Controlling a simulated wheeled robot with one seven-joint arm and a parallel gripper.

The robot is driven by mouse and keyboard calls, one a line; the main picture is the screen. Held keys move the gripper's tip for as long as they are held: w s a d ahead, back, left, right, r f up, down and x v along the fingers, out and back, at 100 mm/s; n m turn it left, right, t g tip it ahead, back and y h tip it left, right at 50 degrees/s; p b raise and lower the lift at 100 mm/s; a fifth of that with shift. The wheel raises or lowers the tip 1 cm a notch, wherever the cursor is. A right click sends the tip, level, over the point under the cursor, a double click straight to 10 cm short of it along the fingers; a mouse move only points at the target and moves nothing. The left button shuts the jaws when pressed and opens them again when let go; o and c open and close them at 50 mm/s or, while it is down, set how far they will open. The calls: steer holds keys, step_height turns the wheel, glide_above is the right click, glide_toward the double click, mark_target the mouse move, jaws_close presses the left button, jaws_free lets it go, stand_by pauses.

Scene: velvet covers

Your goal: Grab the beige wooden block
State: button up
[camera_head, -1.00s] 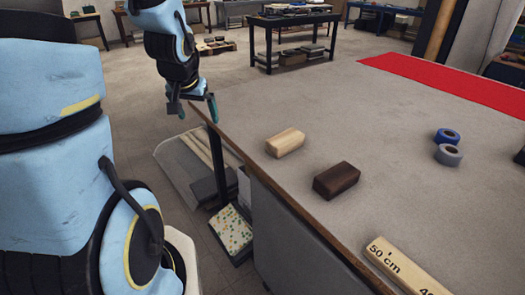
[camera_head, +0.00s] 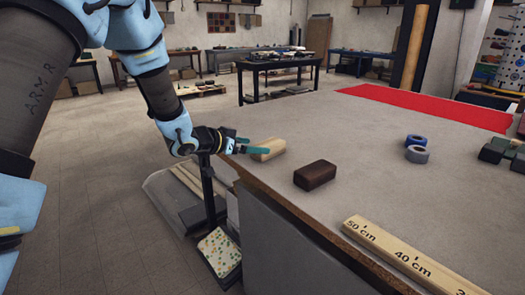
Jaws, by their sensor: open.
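The beige wooden block (camera_head: 270,149) lies on the grey table (camera_head: 330,215) near its left edge. My gripper (camera_head: 246,146) is at the left end of the block, low over the table edge and pointing right. Its teal fingers are apart, one on the far side of the block's left end and one across its near side. I cannot tell whether the fingers touch the block.
A dark brown block (camera_head: 315,175) lies close by, to the right and nearer. A wooden ruler (camera_head: 408,258) lies at the front edge. Blue (camera_head: 416,141) and grey (camera_head: 417,155) tape rolls stand farther right. A red cloth (camera_head: 430,105) covers the far side. The table's middle is clear.

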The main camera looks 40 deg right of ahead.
mark_target(264, 145)
steer(key=shift+x, duration=0.8)
steer(key=p+x, duration=0.1)
steer(key=x, duration=0.1)
steer(key=p+x, duration=0.1)
steer(key=x, duration=0.1)
steer(key=shift+s+d+r, duration=0.2)
steer(key=shift+s, duration=0.05)
steer(key=shift+d+f, duration=0.3)
steer(key=shift+d, duration=0.25)
steer(key=shift+c, duration=0.4)
